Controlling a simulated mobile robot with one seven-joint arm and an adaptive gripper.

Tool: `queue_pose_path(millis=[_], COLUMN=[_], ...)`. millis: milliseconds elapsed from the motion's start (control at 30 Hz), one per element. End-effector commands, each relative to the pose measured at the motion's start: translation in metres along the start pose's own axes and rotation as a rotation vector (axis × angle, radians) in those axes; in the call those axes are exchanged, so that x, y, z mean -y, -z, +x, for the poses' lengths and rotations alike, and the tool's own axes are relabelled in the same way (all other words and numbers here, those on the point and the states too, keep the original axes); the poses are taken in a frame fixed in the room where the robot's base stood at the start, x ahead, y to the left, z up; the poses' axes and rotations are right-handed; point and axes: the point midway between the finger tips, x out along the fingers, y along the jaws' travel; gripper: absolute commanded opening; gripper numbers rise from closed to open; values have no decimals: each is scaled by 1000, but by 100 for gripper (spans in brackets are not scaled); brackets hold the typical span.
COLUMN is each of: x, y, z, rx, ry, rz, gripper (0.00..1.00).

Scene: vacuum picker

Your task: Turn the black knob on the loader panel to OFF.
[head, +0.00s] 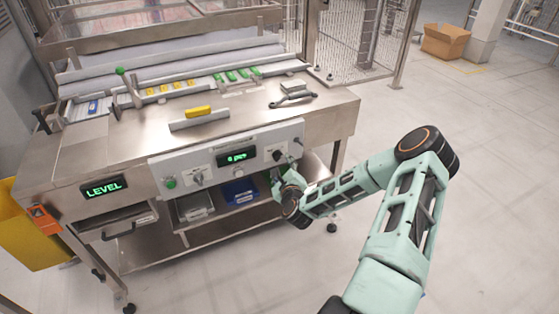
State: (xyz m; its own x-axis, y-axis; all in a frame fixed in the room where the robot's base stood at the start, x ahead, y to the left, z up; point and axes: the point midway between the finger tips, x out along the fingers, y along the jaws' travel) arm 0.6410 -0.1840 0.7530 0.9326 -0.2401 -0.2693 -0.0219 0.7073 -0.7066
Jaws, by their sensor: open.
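The loader panel (219,159) is a pale strip on the front of the steel bench, with a green-lit display (237,157) in its middle. The black knob (278,155) is at the panel's right end. My gripper (277,173) is open and just below the knob, close to the panel's lower right corner. My wrist reaches in from the right. The picture is too small to tell whether the fingers touch the knob, where its pointer stands, or what its labels read.
Left of the display are a green button (170,182) and a small switch (198,178). A blue bin (240,191) and a grey bin (196,206) sit on the shelf below. A yellow block (199,112) lies on the benchtop.

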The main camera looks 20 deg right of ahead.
Motion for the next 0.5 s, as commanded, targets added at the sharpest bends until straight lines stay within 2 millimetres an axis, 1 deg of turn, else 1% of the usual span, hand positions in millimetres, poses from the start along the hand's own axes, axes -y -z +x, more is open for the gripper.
queue_pose_path(millis=[33, 200, 333, 500], x=[-1, -1, -1, 0], y=[-1, -1, 0, 0], z=[10, 36, 49, 58], rx=[1, 1, 0, 0], ry=[1, -1, -1, -1], rz=[0, 0, -1, -1], gripper=[46, 46, 46, 46])
